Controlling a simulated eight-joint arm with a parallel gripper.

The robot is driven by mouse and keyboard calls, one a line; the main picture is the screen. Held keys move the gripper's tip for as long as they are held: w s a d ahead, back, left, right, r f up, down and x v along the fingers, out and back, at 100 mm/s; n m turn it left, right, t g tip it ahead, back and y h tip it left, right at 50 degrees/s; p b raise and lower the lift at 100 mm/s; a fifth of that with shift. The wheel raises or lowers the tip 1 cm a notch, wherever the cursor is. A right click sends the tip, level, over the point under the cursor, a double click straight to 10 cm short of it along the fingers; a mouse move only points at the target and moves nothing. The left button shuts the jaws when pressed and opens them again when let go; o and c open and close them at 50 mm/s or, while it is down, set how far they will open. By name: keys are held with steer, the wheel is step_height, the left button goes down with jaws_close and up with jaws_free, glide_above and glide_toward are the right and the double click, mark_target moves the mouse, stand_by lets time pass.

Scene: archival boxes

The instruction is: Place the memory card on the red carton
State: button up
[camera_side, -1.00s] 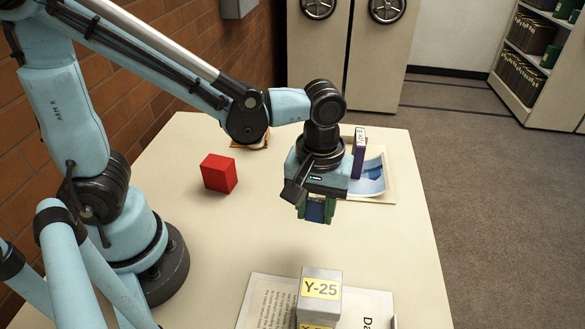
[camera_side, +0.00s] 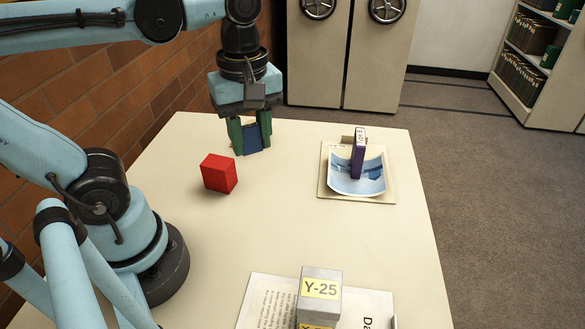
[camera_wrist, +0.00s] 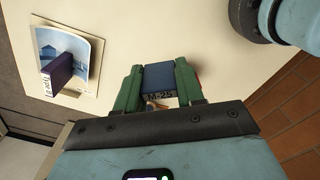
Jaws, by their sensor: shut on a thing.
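The memory card, a flat blue piece (camera_side: 252,141), is between the green fingers of my gripper (camera_side: 250,138). In the wrist view the card (camera_wrist: 158,76) shows the label M-25, with a finger on each side. My gripper is shut on it and points down over the far left of the table, behind and right of the red carton. The red carton (camera_side: 218,173) is a plain red block standing on the table at left. The card and carton look apart.
A photo print (camera_side: 345,184) lies on a tan board (camera_side: 328,190) at right, with a purple box (camera_side: 358,155) upright on it. A grey box marked Y-25 (camera_side: 321,284) stands on printed sheets (camera_side: 258,295) in front. The table's middle is clear. A brick wall (camera_side: 100,80) is at left.

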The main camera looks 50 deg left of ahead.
steer(key=s+a+r+n, duration=0.1)
steer(key=s+a+n, duration=0.1)
glide_above(217, 161)
step_height(217, 161, down, 7)
steer(key=shift+r, duration=0.1)
steer(key=shift+f, duration=2.05)
steer(key=shift+f, duration=0.15)
steer(key=o, duration=1)
